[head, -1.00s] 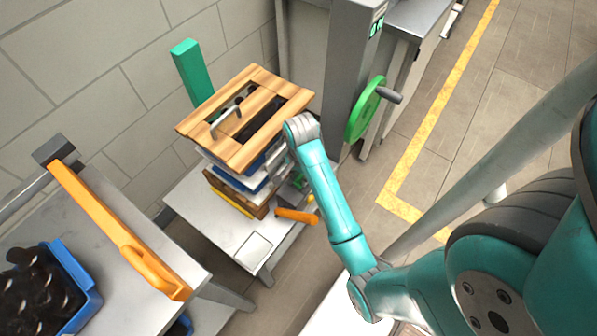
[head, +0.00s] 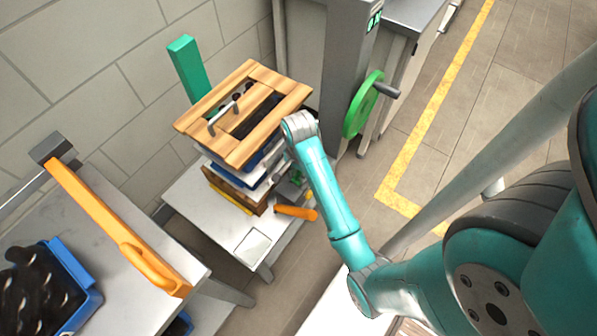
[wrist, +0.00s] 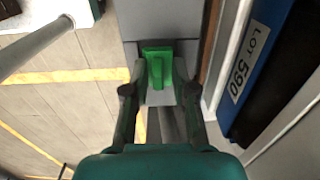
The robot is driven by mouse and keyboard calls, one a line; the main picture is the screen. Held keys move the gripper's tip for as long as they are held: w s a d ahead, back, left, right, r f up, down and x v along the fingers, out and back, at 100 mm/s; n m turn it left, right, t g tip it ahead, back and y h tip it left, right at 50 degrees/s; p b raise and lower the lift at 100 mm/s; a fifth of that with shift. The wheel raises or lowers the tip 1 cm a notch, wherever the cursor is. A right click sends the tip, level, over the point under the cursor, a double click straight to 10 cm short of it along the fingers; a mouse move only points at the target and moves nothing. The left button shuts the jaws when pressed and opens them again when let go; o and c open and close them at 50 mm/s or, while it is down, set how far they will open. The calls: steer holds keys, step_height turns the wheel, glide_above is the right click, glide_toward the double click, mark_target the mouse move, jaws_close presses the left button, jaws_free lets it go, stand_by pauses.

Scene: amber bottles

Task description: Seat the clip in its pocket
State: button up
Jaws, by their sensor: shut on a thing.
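In the wrist view, the green clip (wrist: 157,66) is between the fingertips of my gripper (wrist: 158,80). My gripper is shut on it, one finger on each side. The clip has a flat head and a narrow stem. It lies against or just in front of a grey surface (wrist: 150,22); I cannot tell which. No pocket opening shows clearly, so I cannot tell how the clip sits to its pocket.
Close on the right in the wrist view is a dark blue crate (wrist: 270,60) with a LOT 590 label. In the head view a slatted wooden crate (head: 210,140) tops the stack on a white table (head: 207,224). A green handwheel (head: 362,105) stands right of my arm.

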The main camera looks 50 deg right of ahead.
steer(key=shift+f, duration=0.4)
steer(key=o, duration=0.9)
